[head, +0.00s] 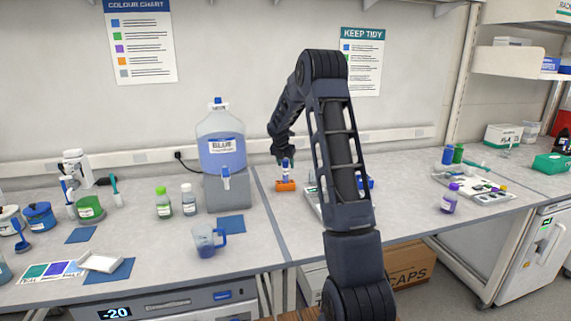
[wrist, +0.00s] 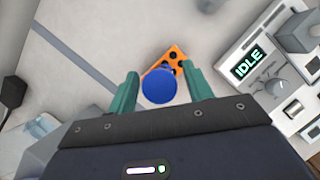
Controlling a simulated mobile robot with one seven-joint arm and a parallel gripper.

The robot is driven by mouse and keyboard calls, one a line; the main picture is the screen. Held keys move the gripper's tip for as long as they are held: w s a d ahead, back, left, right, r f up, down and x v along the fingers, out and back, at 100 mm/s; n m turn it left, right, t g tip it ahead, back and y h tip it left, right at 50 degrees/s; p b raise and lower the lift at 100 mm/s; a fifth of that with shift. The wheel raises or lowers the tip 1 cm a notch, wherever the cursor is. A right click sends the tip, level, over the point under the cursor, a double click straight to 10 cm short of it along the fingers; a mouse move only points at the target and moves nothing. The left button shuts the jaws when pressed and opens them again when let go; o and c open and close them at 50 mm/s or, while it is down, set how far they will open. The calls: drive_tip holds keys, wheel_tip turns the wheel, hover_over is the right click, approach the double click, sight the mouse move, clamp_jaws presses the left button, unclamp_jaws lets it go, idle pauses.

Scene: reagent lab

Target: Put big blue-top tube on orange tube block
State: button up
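The big blue-top tube (head: 285,172) stands upright at the orange tube block (head: 286,187), and its lower end meets the block. In the wrist view its round blue cap (wrist: 158,87) lies between my two teal fingers and covers part of the orange block (wrist: 178,54), where several dark holes show. My gripper (head: 285,160) is over the block from above. In the wrist view my gripper (wrist: 160,80) looks open, with a clear gap between the cap and the right finger. How deep the tube sits is hidden.
A device reading IDLE (wrist: 250,62) stands close to the right of the block. The blue dispenser tank (head: 222,150) stands to its left, with a blue jug (head: 208,240) in front. A purple-top bottle (head: 449,198) stands farther right.

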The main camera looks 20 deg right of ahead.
drive_tip(key=shift+r, duration=0.15)
drive_tip(key=v, duration=1.1)
drive_tip(key=s+r+m, duration=0.6)
drive_tip(key=s+r, duration=0.2)
drive_tip(key=s, duration=0.4)
drive_tip(key=s+a+r+m, duration=0.1)
drive_tip(key=s+r+m, duration=0.2)
drive_tip(key=s+m, duration=0.8)
drive_tip(key=s+f+m+y, duration=0.1)
drive_tip(key=s+m, duration=0.4)
drive_tip(key=s, duration=0.9)
drive_tip(key=s+a+f+m+t+y, duration=0.1)
drive_tip(key=s+f+m, duration=0.2)
drive_tip(key=s, duration=1.2)
drive_tip(key=m, duration=0.3)
drive_tip(key=shift+a+f+y, duration=0.3)
drive_tip(key=shift+f+y, duration=0.1)
